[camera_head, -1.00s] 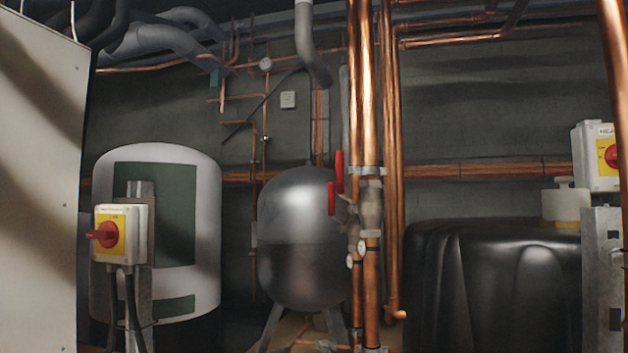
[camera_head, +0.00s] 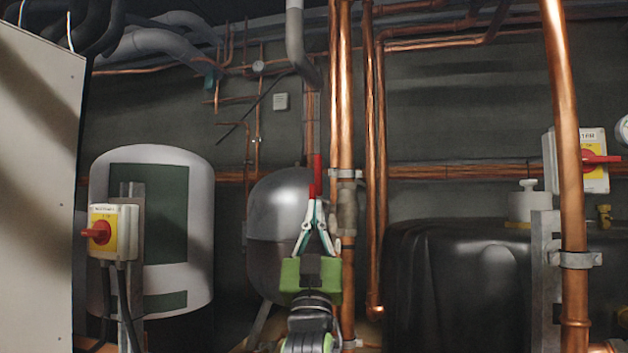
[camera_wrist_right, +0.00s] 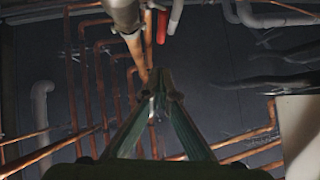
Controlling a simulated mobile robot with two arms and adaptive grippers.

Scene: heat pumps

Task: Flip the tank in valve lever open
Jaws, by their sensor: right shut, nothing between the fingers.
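Two red valve levers stand upright on the copper pipes in the head view. The taller lever (camera_head: 318,168) is beside the pipe, and the lower lever (camera_head: 312,190) is just left of and below it. My right gripper (camera_head: 315,204) comes up from below, with its fingertips together and empty. In the head view the tips overlap the bottom of the lower lever; contact cannot be told. In the right wrist view, a red lever (camera_wrist_right: 162,27) shows beyond the shut fingertips (camera_wrist_right: 160,78), with a visible gap in the picture. The valve bodies are partly hidden behind my gripper. My left gripper is not in view.
Vertical copper pipes (camera_head: 346,110) stand right beside the levers. A silver round tank (camera_head: 275,215) is behind my gripper. A black tank (camera_head: 460,270) is at right, and a copper pipe (camera_head: 566,150) rises in the right foreground. A switch box (camera_head: 113,232) stands at left.

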